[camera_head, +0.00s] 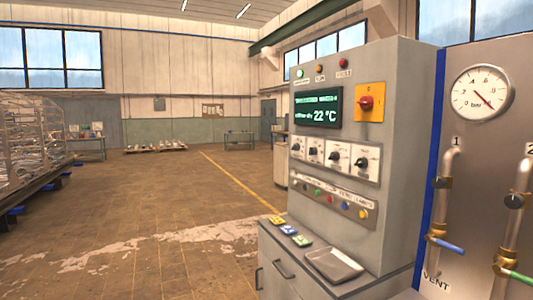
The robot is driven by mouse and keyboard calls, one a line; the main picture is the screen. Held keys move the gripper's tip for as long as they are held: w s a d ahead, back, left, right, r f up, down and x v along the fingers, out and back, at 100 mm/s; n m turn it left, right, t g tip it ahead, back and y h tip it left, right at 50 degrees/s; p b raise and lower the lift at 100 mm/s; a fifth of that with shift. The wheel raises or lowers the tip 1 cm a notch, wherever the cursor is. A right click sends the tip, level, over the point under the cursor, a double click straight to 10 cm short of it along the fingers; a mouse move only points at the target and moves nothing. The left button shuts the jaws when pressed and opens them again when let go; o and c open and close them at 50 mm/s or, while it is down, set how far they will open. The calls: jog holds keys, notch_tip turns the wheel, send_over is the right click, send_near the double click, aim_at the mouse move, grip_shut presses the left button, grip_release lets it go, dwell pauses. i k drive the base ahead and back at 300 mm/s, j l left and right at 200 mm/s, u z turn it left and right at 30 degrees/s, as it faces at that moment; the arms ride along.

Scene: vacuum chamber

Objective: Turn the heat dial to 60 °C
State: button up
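A grey control cabinet (400,110) stands at the right of the head view. Its green-lit display (319,108) reads 22 °C; the text above that is too small to read. Below it is a row of several black dials (336,157) on white plates. Their labels are too small to read, so I cannot tell which one is the heat dial. My gripper is not in view.
A red knob on a yellow plate (369,102), indicator lamps and a row of coloured buttons (330,197) share the panel. A tray (334,264) rests on the ledge below. Right of it are a gauge (482,94) and pipes with valves. Open floor (150,220) lies left.

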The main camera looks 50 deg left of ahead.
aim_at(295, 147)
jog(key=u, duration=1.2)
jog(key=i+j, duration=0.3)
jog(key=i, duration=0.2)
jog(key=i+j, duration=0.3)
jog(key=i, duration=0.2)
jog(key=i+j, duration=0.3)
jog(key=i, duration=0.2)
jog(key=i+j, duration=0.3)
jog(key=i, duration=0.2)
jog(key=i+j, duration=0.35)
jog(key=i, duration=0.15)
jog(key=i+j, duration=0.3)
jog(key=i, duration=0.15)
jog(key=u, duration=0.05)
